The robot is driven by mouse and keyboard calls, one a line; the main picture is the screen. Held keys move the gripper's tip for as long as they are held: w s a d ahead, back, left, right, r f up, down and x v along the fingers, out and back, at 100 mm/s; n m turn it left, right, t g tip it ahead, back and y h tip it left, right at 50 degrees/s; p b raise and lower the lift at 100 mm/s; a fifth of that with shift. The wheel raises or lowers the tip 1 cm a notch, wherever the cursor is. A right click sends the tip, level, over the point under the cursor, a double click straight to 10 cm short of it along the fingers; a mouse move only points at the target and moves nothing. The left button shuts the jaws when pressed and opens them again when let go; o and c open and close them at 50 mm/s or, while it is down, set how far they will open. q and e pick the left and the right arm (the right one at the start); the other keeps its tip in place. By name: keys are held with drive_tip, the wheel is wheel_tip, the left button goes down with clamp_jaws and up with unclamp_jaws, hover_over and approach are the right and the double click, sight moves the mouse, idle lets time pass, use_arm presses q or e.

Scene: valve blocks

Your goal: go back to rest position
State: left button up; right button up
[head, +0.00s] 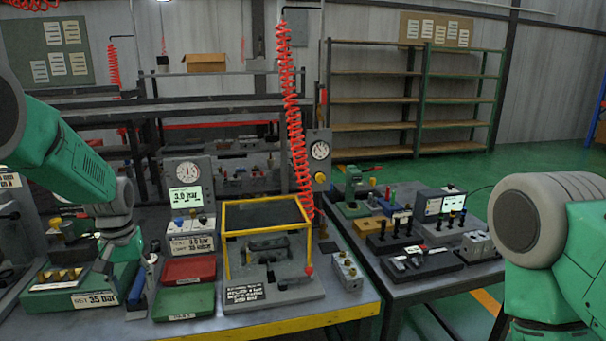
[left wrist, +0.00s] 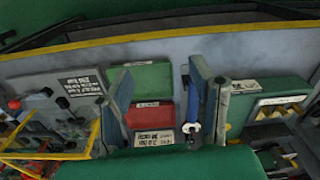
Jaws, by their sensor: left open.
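My left arm reaches in from the left in the head view, over the left part of the bench (head: 345,300). My left gripper (head: 128,262) hangs low beside the red tray (head: 188,270) and the green tray (head: 183,302), partly hidden by its own wrist. In the left wrist view my left gripper (left wrist: 161,100) has its two fingers wide apart, with no held object visible between them. The red tray (left wrist: 158,115) and green tray (left wrist: 152,80) show between and beyond the fingers. A blue part with a white ring (left wrist: 192,127) stands close to one finger. My right gripper is out of view.
A green block marked 35 bar (head: 75,295) stands left of the trays. A yellow-framed fixture (head: 265,255) stands to their right, with a red coiled hose (head: 293,120) hanging behind it. A gauge panel (head: 187,185) stands behind the trays. A second table (head: 420,285) holds several parts.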

use_arm(q)
drive_tip(key=s+d+f+m+b, duration=0.1)
drive_tip(key=s+d+f+b, duration=0.15)
drive_tip(key=s+f, duration=0.8)
drive_tip(key=s+d+f+m+b, duration=0.1)
drive_tip(key=s+d+f+b, duration=0.15)
drive_tip(key=s+f, duration=0.85)
drive_tip(key=s+d+f+m+b, duration=0.1)
drive_tip(key=s+f, duration=0.3)
drive_tip(key=s, duration=0.4)
drive_tip(key=s+d+f+m+b, duration=0.1)
drive_tip(key=s+d+f+b, duration=0.2)
drive_tip(key=s, duration=0.6)
wheel_tip(320, 180, down, 2)
drive_tip(key=shift+s+m+b, duration=0.2)
drive_tip(key=shift+m+b, duration=0.1)
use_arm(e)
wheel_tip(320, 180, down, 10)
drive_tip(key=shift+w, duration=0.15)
use_arm(q)
drive_tip(key=shift+w, duration=0.15)
drive_tip(key=c, duration=0.3)
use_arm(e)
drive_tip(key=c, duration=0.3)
use_arm(q)
drive_tip(key=shift+c, duration=0.3)
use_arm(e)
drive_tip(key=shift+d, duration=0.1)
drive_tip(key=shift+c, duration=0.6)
